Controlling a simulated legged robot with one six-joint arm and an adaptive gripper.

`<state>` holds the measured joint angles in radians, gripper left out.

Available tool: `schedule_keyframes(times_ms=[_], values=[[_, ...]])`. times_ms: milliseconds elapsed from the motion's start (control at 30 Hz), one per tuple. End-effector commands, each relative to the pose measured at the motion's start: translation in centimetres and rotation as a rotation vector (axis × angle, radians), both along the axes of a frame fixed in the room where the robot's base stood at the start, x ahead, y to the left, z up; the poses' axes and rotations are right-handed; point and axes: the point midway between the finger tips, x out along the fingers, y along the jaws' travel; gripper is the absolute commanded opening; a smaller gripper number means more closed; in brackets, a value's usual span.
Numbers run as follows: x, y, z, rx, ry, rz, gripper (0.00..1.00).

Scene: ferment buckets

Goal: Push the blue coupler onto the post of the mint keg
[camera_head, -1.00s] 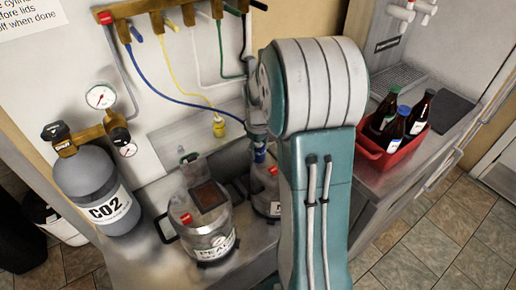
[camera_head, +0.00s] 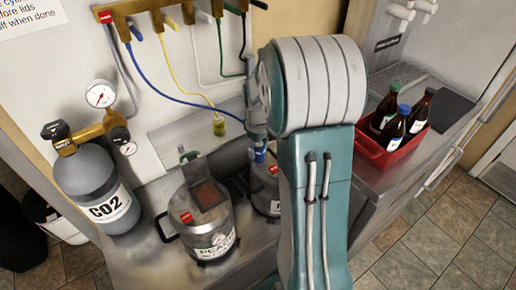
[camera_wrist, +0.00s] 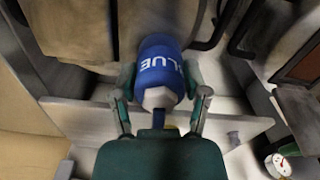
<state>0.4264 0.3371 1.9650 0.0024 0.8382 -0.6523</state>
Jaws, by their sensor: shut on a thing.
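The blue coupler (camera_wrist: 160,68), a blue collar lettered BLUE with a pale hex end, is between the two fingers of my gripper (camera_wrist: 161,88) in the wrist view. The fingers are shut on its sides. In the head view the coupler (camera_head: 260,153) is above the top of the rear keg (camera_head: 266,179), at the end of the blue hose. That steel keg is partly behind my arm and its label is mostly hidden, so I cannot read mint on it. Its post is hidden, and I cannot tell whether the coupler touches it.
A front keg (camera_head: 203,222) with a raised lid stands just left of the rear keg. A CO2 cylinder (camera_head: 95,188) is further left. Yellow (camera_head: 219,127), white and green hoses hang from the wall manifold. A red bottle crate (camera_head: 385,158) is at right.

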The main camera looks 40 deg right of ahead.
Motion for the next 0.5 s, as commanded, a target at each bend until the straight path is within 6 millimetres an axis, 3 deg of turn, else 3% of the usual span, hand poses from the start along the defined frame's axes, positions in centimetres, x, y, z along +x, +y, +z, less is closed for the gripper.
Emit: schedule_keyframes(times_ms=[167, 200, 300, 500], values=[[0.00, 0.00, -0.07, 0.000, 0.000, 0.000, 0.03], [0.00, 0.00, -0.07, 0.000, 0.000, 0.000, 0.64], [-0.01, 0.00, -0.07, 0.000, 0.000, 0.000, 1.00], [0.00, 0.00, -0.07, 0.000, 0.000, 0.000, 1.00]])
